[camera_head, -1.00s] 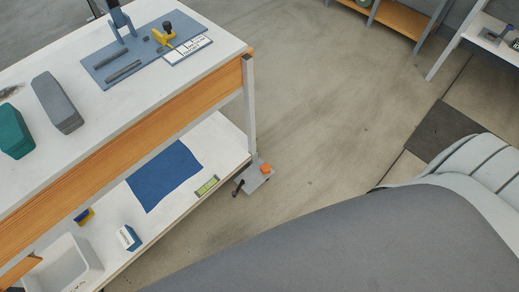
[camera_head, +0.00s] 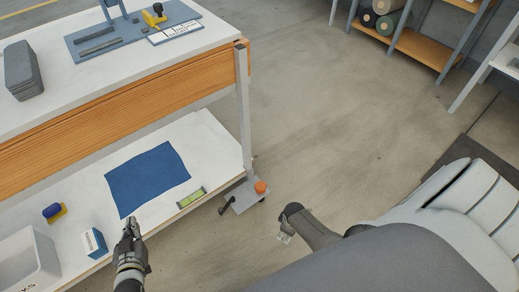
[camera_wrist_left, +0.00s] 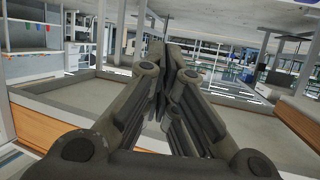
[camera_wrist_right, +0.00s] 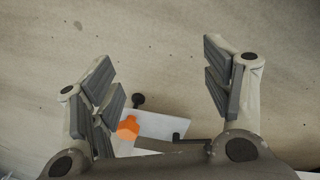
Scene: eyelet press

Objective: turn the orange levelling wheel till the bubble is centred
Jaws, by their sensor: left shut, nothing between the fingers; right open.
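The orange levelling wheel (camera_head: 260,187) sits on a grey foot plate (camera_head: 243,197) by the bench leg, near the floor. It also shows in the right wrist view (camera_wrist_right: 128,128), beyond the fingers and toward the left one. A spirit level with a green vial (camera_head: 192,198) lies on the lower shelf near that corner; its bubble is too small to read. My right gripper (camera_head: 286,238) is open and empty, to the right of and apart from the wheel. My left gripper (camera_head: 131,226) is shut and empty, over the lower shelf's front edge.
The lower shelf (camera_head: 205,150) holds a blue cloth (camera_head: 147,178), a blue and white box (camera_head: 94,243), a white bin (camera_head: 30,262) and a blue and yellow item (camera_head: 54,212). A black handle (camera_head: 226,206) sticks out of the foot plate.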

